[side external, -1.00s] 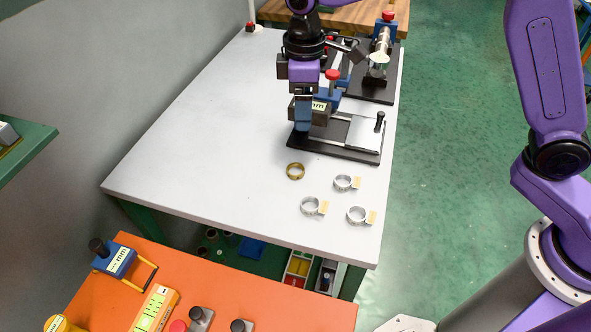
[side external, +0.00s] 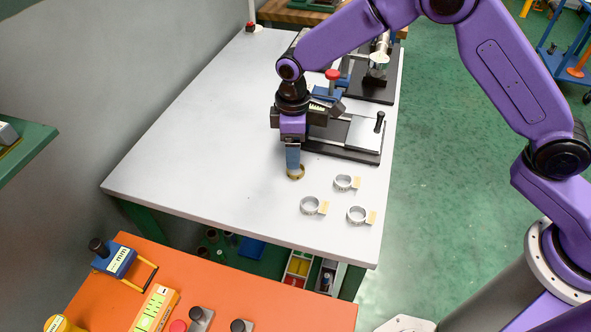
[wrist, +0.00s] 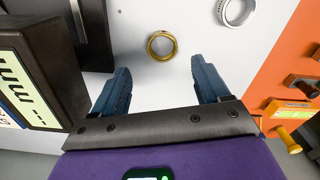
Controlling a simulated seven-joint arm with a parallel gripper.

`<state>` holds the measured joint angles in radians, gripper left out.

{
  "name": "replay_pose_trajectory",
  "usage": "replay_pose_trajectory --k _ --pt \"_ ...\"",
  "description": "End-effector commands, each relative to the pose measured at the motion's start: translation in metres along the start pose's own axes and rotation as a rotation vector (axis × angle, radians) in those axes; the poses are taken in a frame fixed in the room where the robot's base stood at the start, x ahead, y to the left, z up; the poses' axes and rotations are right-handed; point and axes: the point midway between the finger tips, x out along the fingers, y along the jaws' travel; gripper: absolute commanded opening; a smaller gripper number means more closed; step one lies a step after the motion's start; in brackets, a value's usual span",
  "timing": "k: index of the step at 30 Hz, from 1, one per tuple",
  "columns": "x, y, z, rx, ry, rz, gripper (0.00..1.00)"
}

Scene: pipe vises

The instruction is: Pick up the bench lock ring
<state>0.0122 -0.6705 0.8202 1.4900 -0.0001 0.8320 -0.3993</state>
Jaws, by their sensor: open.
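The bench lock ring is most likely the plain brass-coloured ring (wrist: 150,47), which lies flat on the white table. In the side view the brass ring (side external: 297,176) is partly hidden behind my gripper's fingers. My gripper (side external: 293,170) points down over the table at the ring. In the wrist view my gripper (wrist: 163,80) is open, with its two blue fingers spread wide. The brass ring shows beyond the fingertips, roughly centred between them, with nothing held. I cannot tell the exact height of the fingertips above the table.
Several silver rings with tan tags (side external: 310,206) lie on the white table (side external: 200,130) to the right and front of the brass ring. A vise on a black base (side external: 340,152) stands close behind. The table's left side is clear.

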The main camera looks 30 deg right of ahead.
Motion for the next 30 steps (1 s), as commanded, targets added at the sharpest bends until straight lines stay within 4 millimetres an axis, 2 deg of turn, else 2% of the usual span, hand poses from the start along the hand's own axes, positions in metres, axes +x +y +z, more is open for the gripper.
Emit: replay_pose_trajectory --k 5,15,24,25,26,30 --pt "0.010 -0.001 0.001 0.000 -0.001 0.000 0.75" --pt "0.052 -0.004 0.004 0.000 -0.001 0.000 0.75" --pt "0.057 -0.004 0.003 0.000 0.001 0.000 0.75" --pt "0.057 -0.004 0.003 0.000 0.001 0.000 0.72" --pt "0.057 -0.004 0.003 0.000 0.001 0.000 0.62" --pt "0.057 -0.004 0.003 0.000 0.001 0.000 0.17"
